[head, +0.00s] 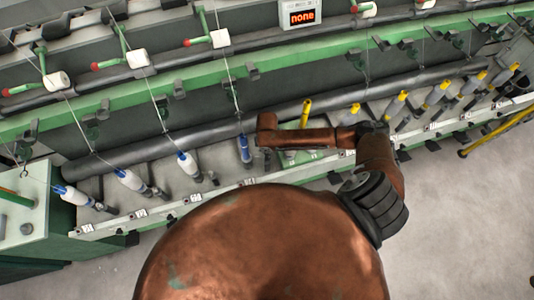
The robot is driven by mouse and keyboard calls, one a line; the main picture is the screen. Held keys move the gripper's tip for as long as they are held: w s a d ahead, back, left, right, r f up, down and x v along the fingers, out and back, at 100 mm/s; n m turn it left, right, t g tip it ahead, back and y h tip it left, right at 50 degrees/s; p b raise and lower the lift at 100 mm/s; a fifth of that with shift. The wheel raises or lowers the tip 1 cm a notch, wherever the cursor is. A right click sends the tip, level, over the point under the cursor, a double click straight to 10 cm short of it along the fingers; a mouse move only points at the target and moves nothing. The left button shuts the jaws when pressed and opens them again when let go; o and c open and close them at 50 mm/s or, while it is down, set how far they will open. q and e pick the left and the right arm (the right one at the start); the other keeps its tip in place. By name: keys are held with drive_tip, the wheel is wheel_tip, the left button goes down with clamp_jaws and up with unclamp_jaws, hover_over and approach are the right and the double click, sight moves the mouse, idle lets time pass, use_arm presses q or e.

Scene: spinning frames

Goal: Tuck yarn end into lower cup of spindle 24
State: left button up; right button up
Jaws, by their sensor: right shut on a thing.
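Spindle 24 (244,150) stands in the spindle row left of the picture's middle, as a mostly blue tube. Its number plate is too small to read surely; I place it by counting along the rail. A thin white yarn (230,85) runs down from the rollers above toward its top. My right gripper (263,130) is just right of the spindle's top, at the end of my copper arm coming from the right. It is shut on the yarn end, which is too fine to see between the fingers. The lower cup is too small to make out. My left gripper is out of view.
Spindles with white yarn (189,165) stand to the left. Spindles with yellow tops (396,103) stand to the right. A long dark tube (330,102) runs behind the row. The numbered rail (165,208) lies in front; grey floor (480,210) is clear at right.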

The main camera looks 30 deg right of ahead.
drive_tip(key=shift+f, duration=0.1)
drive_tip(key=o, duration=0.8)
wheel_tip(320, 180, up, 12)
idle(0.5)
